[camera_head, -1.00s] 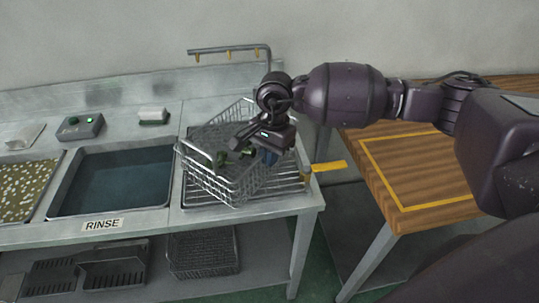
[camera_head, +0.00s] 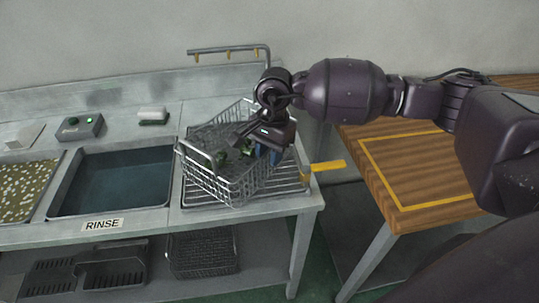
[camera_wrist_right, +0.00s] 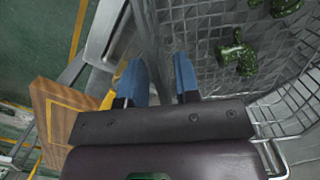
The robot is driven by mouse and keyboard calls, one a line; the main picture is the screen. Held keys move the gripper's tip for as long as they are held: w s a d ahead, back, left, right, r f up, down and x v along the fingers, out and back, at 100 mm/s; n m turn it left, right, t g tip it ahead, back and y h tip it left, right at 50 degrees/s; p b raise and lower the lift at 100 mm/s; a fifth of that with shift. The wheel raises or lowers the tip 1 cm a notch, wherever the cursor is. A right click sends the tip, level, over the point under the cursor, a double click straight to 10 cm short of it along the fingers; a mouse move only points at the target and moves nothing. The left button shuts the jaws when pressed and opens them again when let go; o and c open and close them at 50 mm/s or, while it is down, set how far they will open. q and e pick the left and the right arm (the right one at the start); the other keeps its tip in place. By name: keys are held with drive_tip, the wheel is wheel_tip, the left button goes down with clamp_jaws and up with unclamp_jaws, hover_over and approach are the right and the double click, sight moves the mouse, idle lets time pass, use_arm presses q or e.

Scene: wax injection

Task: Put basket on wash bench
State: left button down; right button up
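The wire basket (camera_head: 230,186) is on the slatted rack at the right end of the metal wash bench (camera_head: 150,222), turned at an angle to the bench edge. Green parts (camera_head: 222,158) lie inside it. The basket mesh (camera_wrist_right: 205,45) and green parts (camera_wrist_right: 238,55) also show in the right wrist view. My right gripper (camera_head: 272,156) is at the basket's right side. In the wrist view its two blue fingers (camera_wrist_right: 160,82) stand apart, with the basket's edge near or between them; contact cannot be told. My left gripper is not in view.
Left of the rack is the rinse basin (camera_head: 115,180), with a control box (camera_head: 80,127) behind. A hook rail (camera_head: 228,50) stands at the back. A wooden table (camera_head: 415,175) with a yellow outline is at the right, beyond a gap. Dark trays (camera_head: 110,265) sit on the lower shelf.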

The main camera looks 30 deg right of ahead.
drive_tip(key=r, duration=0.7)
drive_tip(key=d+r, duration=0.1)
drive_tip(key=r, duration=0.3)
drive_tip(key=shift+w+d+r, duration=0.1)
drive_tip(key=shift+w, duration=0.25)
